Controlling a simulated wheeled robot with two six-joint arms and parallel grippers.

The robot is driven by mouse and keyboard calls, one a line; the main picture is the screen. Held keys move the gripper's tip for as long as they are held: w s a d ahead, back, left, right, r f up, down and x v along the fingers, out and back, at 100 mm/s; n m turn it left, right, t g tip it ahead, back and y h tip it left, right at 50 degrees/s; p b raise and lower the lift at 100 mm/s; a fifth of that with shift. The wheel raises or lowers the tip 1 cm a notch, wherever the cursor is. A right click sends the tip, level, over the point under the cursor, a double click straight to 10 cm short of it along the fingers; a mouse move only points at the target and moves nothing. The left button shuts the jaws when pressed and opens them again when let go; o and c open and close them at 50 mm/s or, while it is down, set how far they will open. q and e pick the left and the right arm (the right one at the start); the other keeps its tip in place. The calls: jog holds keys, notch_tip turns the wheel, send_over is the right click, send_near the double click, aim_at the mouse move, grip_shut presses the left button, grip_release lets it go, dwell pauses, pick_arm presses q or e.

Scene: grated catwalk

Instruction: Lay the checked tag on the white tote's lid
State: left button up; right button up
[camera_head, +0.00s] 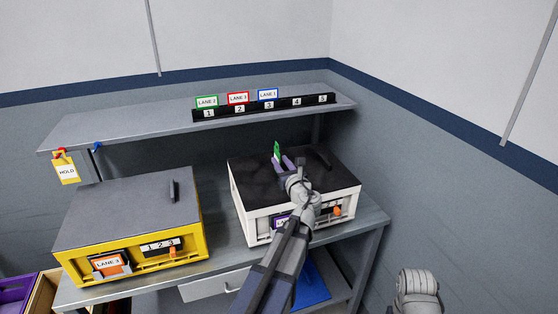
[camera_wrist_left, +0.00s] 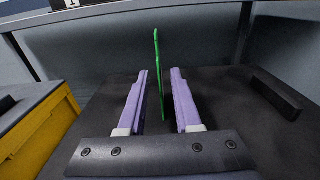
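The white tote (camera_head: 240,215) stands on the right part of the bench, with a flat dark lid (camera_head: 250,170). A green tag (camera_head: 277,150) stands upright over the lid; its writing is too small to read. My left gripper (camera_head: 283,162) is over the lid. In the left wrist view the tag (camera_wrist_left: 158,70) shows edge-on between the two purple fingers (camera_wrist_left: 159,85), with a gap on each side. The fingers are open. I cannot tell whether the tag's lower edge touches the lid. My right gripper is not in view.
A yellow tote (camera_head: 190,240) with a grey lid stands at left. The white tote's lid has a dark handle (camera_head: 322,157) at right. Above runs a shelf (camera_head: 140,125) with a numbered black rack (camera_head: 255,110) holding lane cards. A yellow HOLD tag (camera_head: 66,172) hangs at its left end.

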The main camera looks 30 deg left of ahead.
pick_arm(q)
jog(key=v, duration=1)
jog(key=shift+s+f, duration=0.1)
